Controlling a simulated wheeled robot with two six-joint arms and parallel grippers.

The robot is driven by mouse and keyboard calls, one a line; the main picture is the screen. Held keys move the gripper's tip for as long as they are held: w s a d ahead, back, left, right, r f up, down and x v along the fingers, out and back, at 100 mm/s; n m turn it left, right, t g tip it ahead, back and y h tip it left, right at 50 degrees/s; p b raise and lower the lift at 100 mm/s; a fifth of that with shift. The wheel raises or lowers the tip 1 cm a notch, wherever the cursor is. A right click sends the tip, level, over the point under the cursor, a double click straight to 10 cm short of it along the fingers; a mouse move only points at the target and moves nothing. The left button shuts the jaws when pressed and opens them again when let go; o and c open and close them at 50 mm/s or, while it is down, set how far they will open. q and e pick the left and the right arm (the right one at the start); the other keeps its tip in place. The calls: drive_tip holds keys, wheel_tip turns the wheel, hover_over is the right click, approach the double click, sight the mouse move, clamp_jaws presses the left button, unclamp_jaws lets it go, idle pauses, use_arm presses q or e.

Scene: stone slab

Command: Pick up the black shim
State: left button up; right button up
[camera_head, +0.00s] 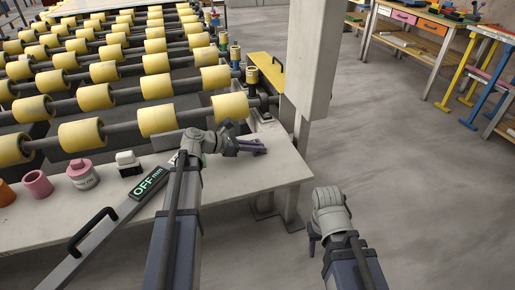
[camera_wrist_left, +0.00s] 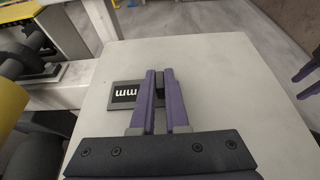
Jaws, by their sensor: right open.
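The black shim (camera_wrist_left: 125,94) is a small dark flat plate with a white "mm" label and a raised dark block, lying on the pale slab in the left wrist view. My left gripper (camera_wrist_left: 159,78) is over it, its purple fingers close together on both sides of the dark block, with no clear gap. In the head view my left gripper (camera_head: 252,147) is low over the slab's right part, and its fingers hide most of the shim. My right gripper (camera_head: 312,241) is open and empty, beyond the slab's right edge; its fingers also show in the left wrist view (camera_wrist_left: 308,84).
Yellow rollers (camera_head: 171,119) lie behind; a pale post (camera_head: 312,55) rises behind the slab.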

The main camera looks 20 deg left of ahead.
use_arm(q)
clamp_jaws()
idle(0.3)
wheel_tip(320, 180, up, 10)
drive_tip(key=p, duration=1)
drive_tip(key=shift+r, duration=0.15)
